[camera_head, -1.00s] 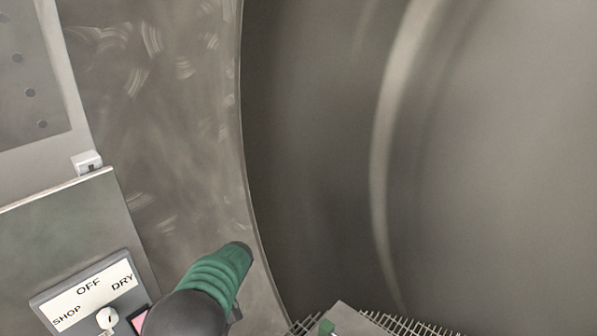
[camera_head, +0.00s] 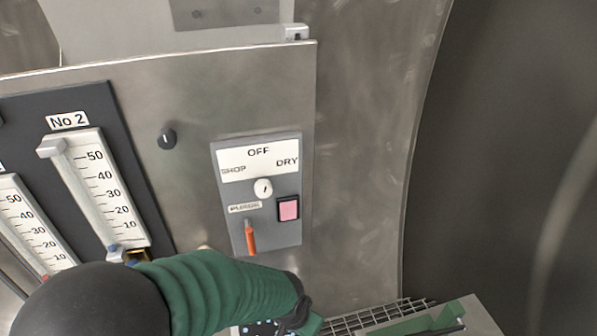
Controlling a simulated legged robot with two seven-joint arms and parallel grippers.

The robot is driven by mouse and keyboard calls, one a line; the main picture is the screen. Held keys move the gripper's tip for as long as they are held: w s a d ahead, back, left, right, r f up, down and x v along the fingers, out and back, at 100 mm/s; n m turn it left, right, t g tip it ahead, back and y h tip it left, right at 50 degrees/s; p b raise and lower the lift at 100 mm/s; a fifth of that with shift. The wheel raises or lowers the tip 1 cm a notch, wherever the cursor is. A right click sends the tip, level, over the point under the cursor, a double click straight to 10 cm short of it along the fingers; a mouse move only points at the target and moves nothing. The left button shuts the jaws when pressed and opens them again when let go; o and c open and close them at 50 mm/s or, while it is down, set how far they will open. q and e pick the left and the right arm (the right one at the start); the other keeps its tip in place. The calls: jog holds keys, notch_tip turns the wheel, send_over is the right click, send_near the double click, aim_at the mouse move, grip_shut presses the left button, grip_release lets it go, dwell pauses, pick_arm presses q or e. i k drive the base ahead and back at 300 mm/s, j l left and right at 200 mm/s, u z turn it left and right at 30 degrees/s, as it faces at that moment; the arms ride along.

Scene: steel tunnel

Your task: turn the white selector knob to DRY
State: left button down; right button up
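The white selector knob (camera_head: 263,188) is on a grey control panel (camera_head: 228,206) near the middle of the view. Its small dark mark is nearly upright, and I cannot tell its setting for sure. The white label (camera_head: 245,160) above it reads SHOP at left, OFF at top and DRY at right. Nothing touches the knob. My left arm, in a green sleeve, crosses the bottom below the panel. Its wrist end (camera_head: 298,305) is at the bottom edge, and its fingers cannot be made out. My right gripper is not in view.
A pink square button (camera_head: 289,209) and an orange lever (camera_head: 250,238) under a PURGE label sit close to the knob. A black knob (camera_head: 167,138) and white gauges (camera_head: 98,187) are to the left. A grating (camera_head: 372,316) lies at bottom right. Space before the panel is clear.

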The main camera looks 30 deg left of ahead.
aim_at(263, 188)
jog(key=u, duration=1.3)
